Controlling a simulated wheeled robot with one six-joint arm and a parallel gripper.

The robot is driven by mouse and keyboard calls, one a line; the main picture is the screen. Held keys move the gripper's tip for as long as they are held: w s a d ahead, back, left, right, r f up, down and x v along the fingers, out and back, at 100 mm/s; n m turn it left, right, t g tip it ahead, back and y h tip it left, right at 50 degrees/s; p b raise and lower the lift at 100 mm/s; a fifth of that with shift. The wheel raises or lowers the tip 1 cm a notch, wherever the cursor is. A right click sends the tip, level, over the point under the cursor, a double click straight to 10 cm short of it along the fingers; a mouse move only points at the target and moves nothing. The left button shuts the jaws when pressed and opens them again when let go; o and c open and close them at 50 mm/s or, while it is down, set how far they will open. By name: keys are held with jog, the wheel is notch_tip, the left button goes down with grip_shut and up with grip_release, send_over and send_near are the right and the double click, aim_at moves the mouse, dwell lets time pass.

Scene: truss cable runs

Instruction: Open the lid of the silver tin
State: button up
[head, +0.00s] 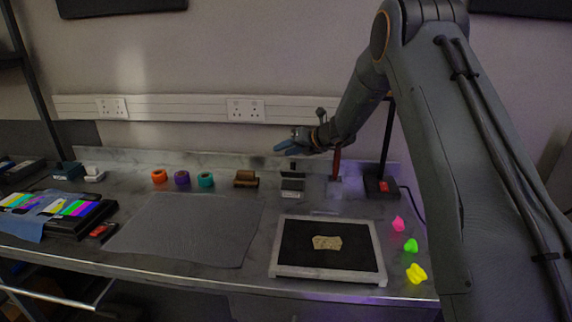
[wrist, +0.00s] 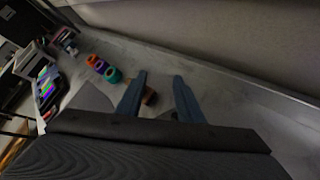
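A small box with a pale silvery front edge and dark top (head: 292,187) stands on the bench below my gripper in the head view. It may be the silver tin, but it is too small to be sure, and I cannot tell how its lid stands. My gripper (head: 284,148) is above and behind it, pointing left, clear of the bench. In the wrist view my gripper (wrist: 160,75) has its two blue fingers spread wide with nothing held.
Orange (head: 159,176), purple (head: 181,178) and teal (head: 205,180) rolls stand left of the brown block. A grey mat (head: 187,229) and a framed black tray (head: 283,272) lie in front. A dark stand (head: 381,185) is to the right. The wall is close behind.

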jog(key=shift+r+b, duration=0.3)
jog(key=shift+r, duration=1.4)
jog(key=shift+c, duration=0.3)
